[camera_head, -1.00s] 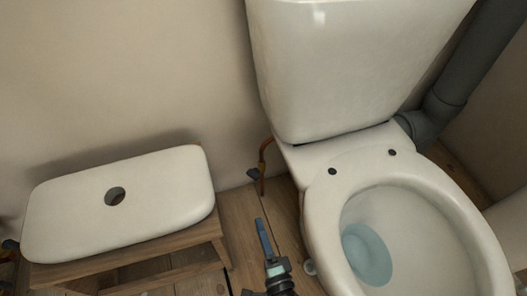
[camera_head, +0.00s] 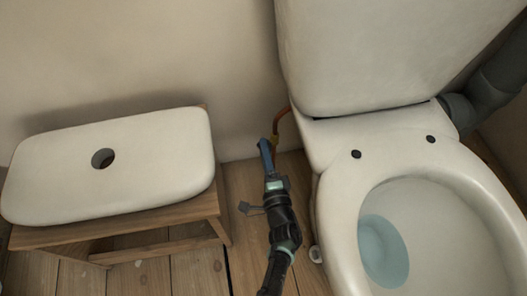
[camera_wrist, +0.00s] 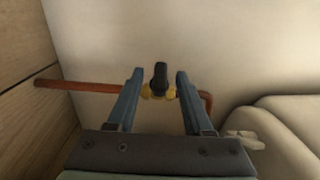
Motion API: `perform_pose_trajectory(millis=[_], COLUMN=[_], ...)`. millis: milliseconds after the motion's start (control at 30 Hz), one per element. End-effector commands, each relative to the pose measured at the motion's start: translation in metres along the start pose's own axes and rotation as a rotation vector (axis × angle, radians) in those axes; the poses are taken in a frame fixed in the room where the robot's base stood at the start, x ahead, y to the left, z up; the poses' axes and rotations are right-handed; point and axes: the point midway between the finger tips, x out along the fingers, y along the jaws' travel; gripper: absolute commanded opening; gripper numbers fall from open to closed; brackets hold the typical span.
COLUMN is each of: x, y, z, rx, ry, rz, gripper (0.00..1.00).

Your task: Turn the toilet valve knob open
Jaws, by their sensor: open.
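The valve knob (camera_wrist: 159,76) is a small dark handle on a brass valve body (camera_wrist: 158,93), set in a copper pipe (camera_wrist: 75,86) by the wall. In the wrist view it sits between the tips of my open gripper (camera_wrist: 159,75), with a gap visible on each side. In the head view my gripper (camera_head: 265,148) reaches the pipe (camera_head: 281,122) beside the toilet, and it hides the knob there. The toilet (camera_head: 335,185) is white, with its cistern (camera_head: 365,55) against the wall.
A stool (camera_head: 160,165) with a white top and wooden legs stands left of my arm. The toilet bowl is close on the right. Between them is a narrow strip of bare wooden floor (camera_head: 243,185). A grey waste pipe (camera_head: 490,95) runs behind the toilet.

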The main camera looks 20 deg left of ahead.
Motion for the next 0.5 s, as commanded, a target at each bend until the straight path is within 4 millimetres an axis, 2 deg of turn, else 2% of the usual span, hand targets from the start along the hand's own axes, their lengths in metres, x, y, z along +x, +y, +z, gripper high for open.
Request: perform_pose_trajectory(millis=[200, 500], x=[0.016, 0.017], y=[0.001, -0.001], z=[0.000, 0.000], rx=[0.001, 0.001], ry=[0.000, 0.000], rz=[0.001, 0.001], gripper=[0.51, 0.51])
